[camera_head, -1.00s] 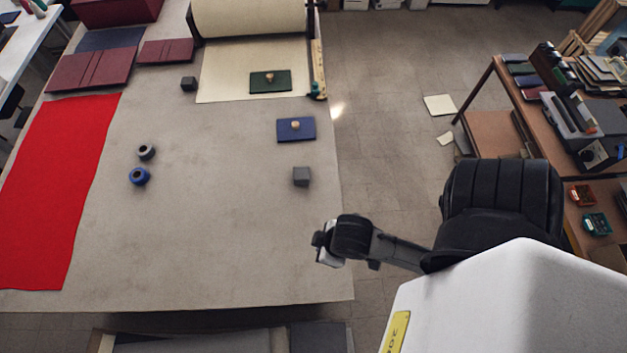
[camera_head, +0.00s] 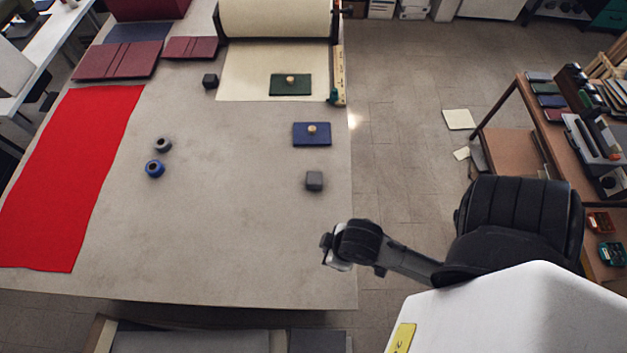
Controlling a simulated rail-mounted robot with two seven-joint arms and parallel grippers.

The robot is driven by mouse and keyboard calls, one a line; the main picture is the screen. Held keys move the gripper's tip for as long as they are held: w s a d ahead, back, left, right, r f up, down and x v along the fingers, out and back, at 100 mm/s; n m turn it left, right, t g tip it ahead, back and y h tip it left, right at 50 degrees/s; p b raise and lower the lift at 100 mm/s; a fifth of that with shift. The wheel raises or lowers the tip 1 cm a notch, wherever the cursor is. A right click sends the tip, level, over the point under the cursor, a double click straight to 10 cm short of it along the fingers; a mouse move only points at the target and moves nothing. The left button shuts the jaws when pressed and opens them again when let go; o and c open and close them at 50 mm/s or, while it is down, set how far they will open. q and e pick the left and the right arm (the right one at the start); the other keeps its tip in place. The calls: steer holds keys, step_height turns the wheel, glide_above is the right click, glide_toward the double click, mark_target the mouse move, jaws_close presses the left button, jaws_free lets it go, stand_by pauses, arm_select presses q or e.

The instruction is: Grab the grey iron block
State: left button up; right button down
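A grey block (camera_head: 314,181) sits on the grey table near its right edge, below a blue plate with a knob. A darker, nearly black block (camera_head: 210,80) sits farther back, left of the cream sheet. My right gripper (camera_head: 326,250) is at the end of the dark arm from the right, near the table's right edge. It is nearer to me than the grey block and apart from it. Its fingers are small and partly hidden by the wrist, so I cannot tell if it is open. My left gripper is not in view.
A blue plate with a knob (camera_head: 312,134) and a green plate with a knob (camera_head: 290,85) lie behind the grey block. Two rings, grey (camera_head: 163,145) and blue (camera_head: 155,169), lie left. Red cloth (camera_head: 70,180) covers the table's left side. The table's middle is clear.

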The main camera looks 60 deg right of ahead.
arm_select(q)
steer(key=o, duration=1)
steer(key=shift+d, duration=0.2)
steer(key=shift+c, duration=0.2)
